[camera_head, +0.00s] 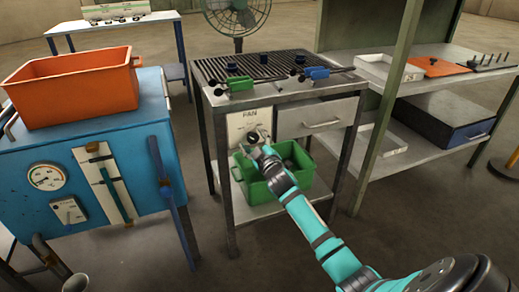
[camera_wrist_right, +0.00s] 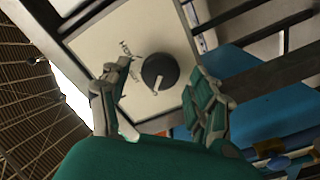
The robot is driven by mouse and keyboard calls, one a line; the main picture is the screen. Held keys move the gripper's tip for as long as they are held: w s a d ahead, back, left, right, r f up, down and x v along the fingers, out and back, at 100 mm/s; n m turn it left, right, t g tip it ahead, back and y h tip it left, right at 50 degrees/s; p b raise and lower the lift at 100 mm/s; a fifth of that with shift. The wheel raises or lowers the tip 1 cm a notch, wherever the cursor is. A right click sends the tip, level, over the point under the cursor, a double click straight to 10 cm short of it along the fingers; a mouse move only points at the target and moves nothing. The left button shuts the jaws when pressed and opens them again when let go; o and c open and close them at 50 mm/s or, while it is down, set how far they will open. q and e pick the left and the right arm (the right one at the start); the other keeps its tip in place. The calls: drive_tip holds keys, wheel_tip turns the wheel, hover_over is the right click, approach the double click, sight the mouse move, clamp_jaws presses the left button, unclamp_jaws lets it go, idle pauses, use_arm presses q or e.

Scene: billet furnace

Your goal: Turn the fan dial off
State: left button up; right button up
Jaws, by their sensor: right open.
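The fan dial (camera_wrist_right: 160,71) is a round dark knob with a white pointer mark on a pale panel (camera_wrist_right: 95,35). Small lettering, too blurred to read surely, lies beside it in the right wrist view. In the head view the panel (camera_head: 236,122) reads FAN and hangs on the front of the grill table, with the dial (camera_head: 253,137) partly hidden by my gripper. My right gripper (camera_wrist_right: 160,68) is open, its two fingers on either side of the dial with visible gaps. It also shows just in front of the panel in the head view (camera_head: 257,149). My left gripper is not in view.
A green crate (camera_head: 262,190) stands on the shelf below the dial. A drawer (camera_head: 318,118) is to its right. A fan (camera_head: 238,18) stands behind the table. A blue cabinet (camera_head: 90,185) with an orange bin (camera_head: 75,88) is at the left.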

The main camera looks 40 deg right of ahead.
drive_tip(key=v, duration=1.1)
drive_tip(key=shift+s+a, duration=0.15)
